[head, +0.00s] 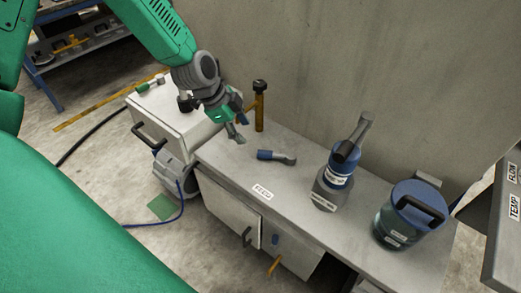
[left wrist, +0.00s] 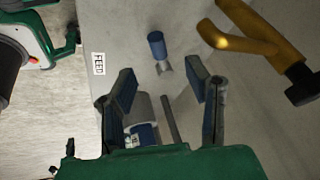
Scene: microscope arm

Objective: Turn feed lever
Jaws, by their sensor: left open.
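The feed lever (head: 276,157) has a blue grip and a grey end. It lies low over the grey bench top, behind the FEED label (head: 262,191). In the left wrist view, the lever (left wrist: 157,47) shows beyond the fingertips, with the FEED label (left wrist: 98,63) to its left. My left gripper (head: 239,129) is open and empty, above and to the left of the lever in the head view and apart from it. Its two fingers (left wrist: 163,82) are spread wide in the left wrist view. My right gripper is not in view.
A yellow pipe with a black knob (head: 260,109) stands close beside my left gripper. A blue-and-grey device with a tilted lever (head: 340,168) and a blue-lidded canister (head: 408,215) stand to the right. The bench top (head: 297,190) around the feed lever is clear.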

